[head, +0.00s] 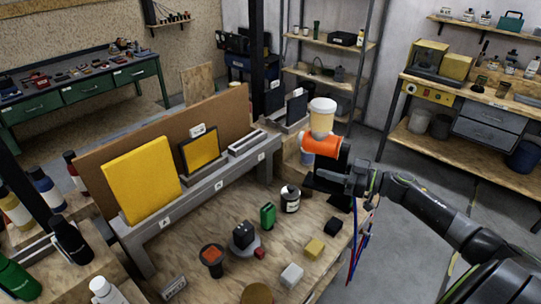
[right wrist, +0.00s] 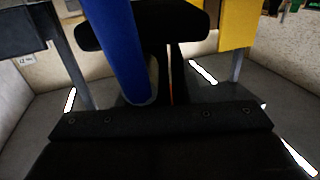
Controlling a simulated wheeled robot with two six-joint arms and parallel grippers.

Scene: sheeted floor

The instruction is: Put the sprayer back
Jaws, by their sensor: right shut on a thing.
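The sprayer (head: 322,145) has an orange body, a black handle and a pale cup with a white lid on top. It is upright, above the right back end of the wooden bench. My right gripper (head: 337,182) comes in from the right and is shut on its handle. In the right wrist view the black sprayer handle (right wrist: 150,35) shows close up, with a blue hose-like part (right wrist: 120,50) in front of it. The fingertips are mostly hidden there. My left gripper is not in view.
The wooden bench (head: 210,240) carries a grey raised rail (head: 215,190) with yellow panels (head: 140,180). Bottles crowd the left. Metal shelves (head: 325,80) stand behind.

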